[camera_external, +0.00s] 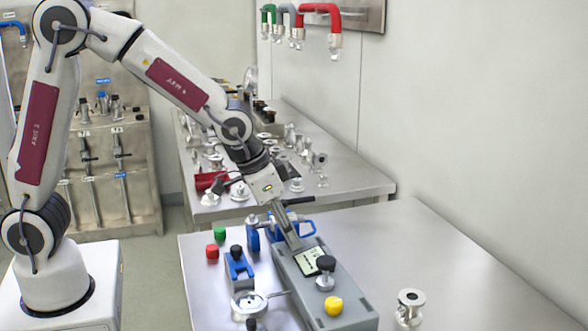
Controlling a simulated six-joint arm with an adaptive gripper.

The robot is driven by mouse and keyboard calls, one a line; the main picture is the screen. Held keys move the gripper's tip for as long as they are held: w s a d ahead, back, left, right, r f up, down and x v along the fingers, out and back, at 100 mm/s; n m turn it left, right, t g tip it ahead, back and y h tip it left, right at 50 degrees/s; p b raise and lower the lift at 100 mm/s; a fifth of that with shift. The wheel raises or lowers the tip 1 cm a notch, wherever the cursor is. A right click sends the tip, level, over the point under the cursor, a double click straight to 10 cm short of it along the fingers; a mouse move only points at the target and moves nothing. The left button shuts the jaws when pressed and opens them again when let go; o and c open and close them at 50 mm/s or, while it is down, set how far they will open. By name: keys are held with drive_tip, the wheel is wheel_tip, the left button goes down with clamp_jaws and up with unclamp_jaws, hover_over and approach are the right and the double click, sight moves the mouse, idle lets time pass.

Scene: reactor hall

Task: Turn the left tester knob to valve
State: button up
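The tester is a grey box (352,318) on the near table, with a small display (309,260) on its top. A black knob (325,264) on a silver round base stands on its top, near a yellow knob or button (333,306). My gripper (295,243) points down at the far-left end of the tester, beside the display. Its fingers overlap that end in the picture and hide part of it. I cannot tell whether a second knob is there, whether the fingers touch anything, or whether they are open or shut.
Blue clamp-like parts (239,270), a red cap (212,251), a green cap (220,233) and a round metal fitting (248,303) lie left of the tester. A metal flange piece (409,307) stands right. The table's right side is mostly clear. A cluttered bench (350,182) stands behind.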

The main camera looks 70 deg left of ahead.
drive_tip(key=shift+d+n+y, duration=0.15)
drive_tip(key=shift+n+y, duration=0.55)
drive_tip(key=shift+n, duration=0.8)
drive_tip(key=a+v, duration=0.1)
drive_tip(key=v, duration=0.7)
drive_tip(key=s+a+r+m, duration=0.1)
drive_tip(key=s+a, duration=0.1)
drive_tip(key=s, duration=1)
drive_tip(key=s+a+r+m+h, duration=0.1)
drive_tip(key=s+a+r+m, duration=0.1)
drive_tip(key=s, duration=1)
drive_tip(key=shift+s+a, duration=0.25)
drive_tip(key=shift+r, duration=0.2)
idle(0.4)
